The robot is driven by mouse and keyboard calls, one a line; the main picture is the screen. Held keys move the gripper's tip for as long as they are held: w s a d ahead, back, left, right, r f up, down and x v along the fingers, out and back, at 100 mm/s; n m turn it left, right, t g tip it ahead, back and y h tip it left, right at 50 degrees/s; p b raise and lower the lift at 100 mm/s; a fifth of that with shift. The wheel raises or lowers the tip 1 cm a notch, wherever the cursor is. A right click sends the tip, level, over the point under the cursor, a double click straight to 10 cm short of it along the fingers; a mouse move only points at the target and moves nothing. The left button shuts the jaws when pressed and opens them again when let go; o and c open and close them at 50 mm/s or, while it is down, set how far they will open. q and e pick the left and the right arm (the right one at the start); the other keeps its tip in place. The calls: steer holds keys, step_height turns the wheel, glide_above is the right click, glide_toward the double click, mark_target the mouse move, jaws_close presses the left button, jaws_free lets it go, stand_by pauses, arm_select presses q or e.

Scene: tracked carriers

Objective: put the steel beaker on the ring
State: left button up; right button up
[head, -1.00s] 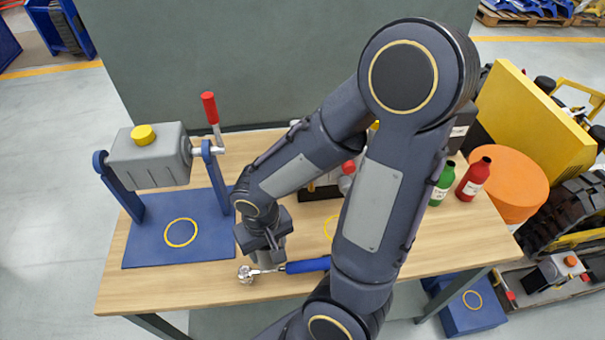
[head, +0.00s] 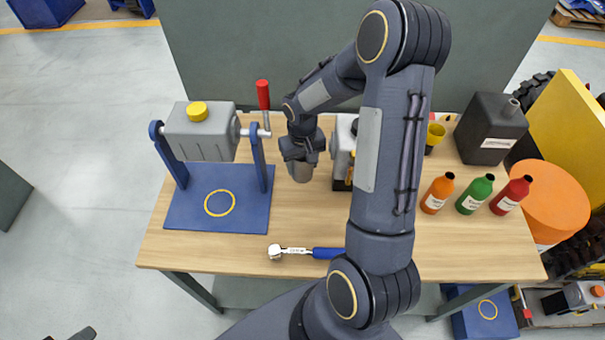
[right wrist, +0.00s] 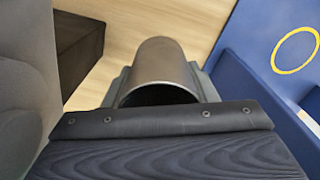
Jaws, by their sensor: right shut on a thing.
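My right gripper (head: 302,158) is shut on the steel beaker (head: 301,174), a grey metal cup. The beaker hangs below the gripper, in front of the tabletop to the right of the blue stand. In the right wrist view the beaker (right wrist: 163,68) sits between the two jaws, its near rim dark and open. A yellow ring (head: 219,203) is marked on the blue base plate (head: 250,215), to the left of the beaker. Slivers of what looks like my left gripper (head: 70,335) show at the bottom left edge; its jaws are not clear.
A grey tank (head: 200,138) with a yellow cap and red-handled crank (head: 263,96) hangs over the plate's back. A blue-handled wrench (head: 310,252) lies at the front. Orange (head: 437,194), green (head: 474,196) and red (head: 510,196) bottles stand right. Another ring (head: 488,309) marks a blue box below.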

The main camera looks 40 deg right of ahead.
step_height(320, 180, down, 2)
steer(key=shift+f+b, duration=0.2)
steer(key=shift+b, duration=0.75)
steer(key=shift+f+b, duration=1.4)
steer(key=shift+f, duration=0.9)
steer(key=shift+s+f, duration=0.1)
steer(key=o, duration=0.6)
steer(key=shift+f, duration=0.1)
steer(key=shift+c, duration=0.2)
steer(key=o, duration=0.5)
steer(key=shift+c, duration=0.2)
